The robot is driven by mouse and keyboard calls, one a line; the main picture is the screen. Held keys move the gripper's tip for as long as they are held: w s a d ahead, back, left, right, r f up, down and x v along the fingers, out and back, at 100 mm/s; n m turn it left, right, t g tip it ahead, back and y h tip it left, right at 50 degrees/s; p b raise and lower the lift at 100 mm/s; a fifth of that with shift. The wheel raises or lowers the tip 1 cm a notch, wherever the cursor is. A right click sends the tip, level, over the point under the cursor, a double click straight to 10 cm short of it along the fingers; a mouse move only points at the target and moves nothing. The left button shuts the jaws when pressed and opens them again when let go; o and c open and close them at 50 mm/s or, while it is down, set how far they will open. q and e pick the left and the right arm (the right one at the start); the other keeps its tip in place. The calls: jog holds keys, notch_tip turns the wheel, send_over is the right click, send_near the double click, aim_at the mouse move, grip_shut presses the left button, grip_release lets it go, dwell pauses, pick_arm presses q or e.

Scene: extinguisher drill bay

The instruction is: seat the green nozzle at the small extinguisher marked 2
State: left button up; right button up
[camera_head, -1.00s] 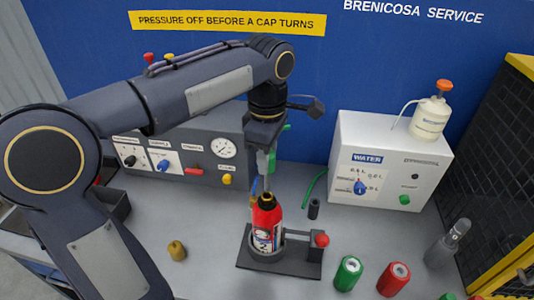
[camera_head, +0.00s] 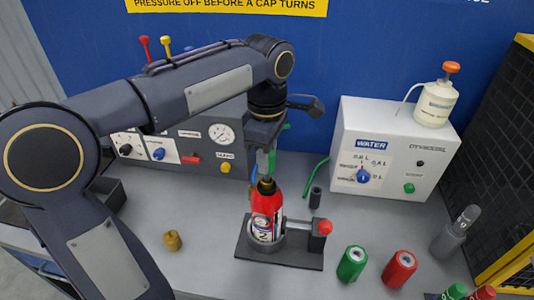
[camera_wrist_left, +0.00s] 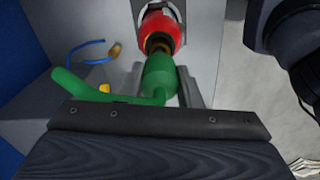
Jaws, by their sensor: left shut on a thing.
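A small red extinguisher (camera_head: 268,205) with a white label marked 2 stands upright in a dark holder (camera_head: 243,253) on the bench. Its dark neck with a brass-coloured ring shows in the wrist view, above the red shoulder (camera_wrist_left: 172,28). My left gripper (camera_head: 264,158) is directly above it, shut on the green nozzle (camera_wrist_left: 158,80). The nozzle's end is at the neck; I cannot tell whether it touches or is seated. A green side arm of the nozzle points left in the wrist view. My right gripper is not in view.
A red-tipped clamp (camera_head: 324,227) adjoins the holder on the right. Green (camera_head: 352,264) and red (camera_head: 400,269) cylinders stand front right. A brass piece (camera_head: 172,241) stands left. A white water box (camera_head: 400,130) and dark gauge panel (camera_head: 205,165) stand behind.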

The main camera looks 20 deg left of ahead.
pick_arm(q)
jog(key=shift+f+b, duration=1.1)
jog(key=shift+f, duration=0.55)
jog(key=o, duration=1.1)
notch_tip(320, 180, up, 8)
jog(key=shift+f, duration=0.1)
